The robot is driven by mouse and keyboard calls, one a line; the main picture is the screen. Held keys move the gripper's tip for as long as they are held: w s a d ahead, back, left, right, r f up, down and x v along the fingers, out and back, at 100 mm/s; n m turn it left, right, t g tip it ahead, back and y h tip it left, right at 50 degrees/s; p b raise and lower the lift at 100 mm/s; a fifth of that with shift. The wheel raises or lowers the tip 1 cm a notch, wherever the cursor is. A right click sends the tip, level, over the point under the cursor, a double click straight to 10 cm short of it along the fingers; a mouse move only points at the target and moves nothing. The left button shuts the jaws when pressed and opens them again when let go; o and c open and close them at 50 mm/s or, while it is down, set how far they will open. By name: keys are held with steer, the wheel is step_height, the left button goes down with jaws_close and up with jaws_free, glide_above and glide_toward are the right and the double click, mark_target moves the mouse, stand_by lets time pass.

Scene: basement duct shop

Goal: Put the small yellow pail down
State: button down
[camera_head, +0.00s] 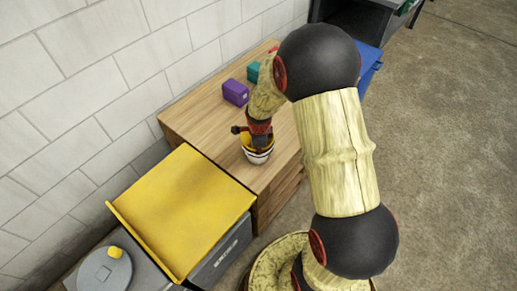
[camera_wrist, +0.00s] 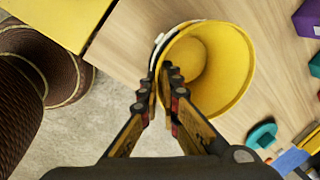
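The small yellow pail (camera_head: 257,157) has a white band on its outside and shows over the front part of the wooden cabinet top (camera_head: 205,110). In the wrist view the pail (camera_wrist: 228,75) is upright, and I look down into its empty yellow inside. My gripper (camera_wrist: 168,80) has its two fingers close together on the pail's left wall, one finger inside the rim and one outside. In the head view my gripper (camera_head: 258,138) comes down at the pail from above. I cannot tell whether the pail's base touches the wood.
A purple box (camera_head: 235,92) and a teal box (camera_head: 253,71) stand farther back on the cabinet top. A yellow-topped grey cabinet (camera_head: 185,205) adjoins at the left front. A blue bin (camera_head: 369,65) stands beyond. Bare wood lies between pail and boxes.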

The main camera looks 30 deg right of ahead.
steer(key=c, duration=2)
jaws_free()
steer(key=shift+f, duration=0.1)
steer(key=shift+c, duration=0.2)
steer(key=shift+r+p, duration=0.35)
steer(key=shift+r, duration=0.05)
steer(key=p+v, duration=0.4)
steer(key=v, duration=0.8)
steer(key=shift+w+f, duration=0.1)
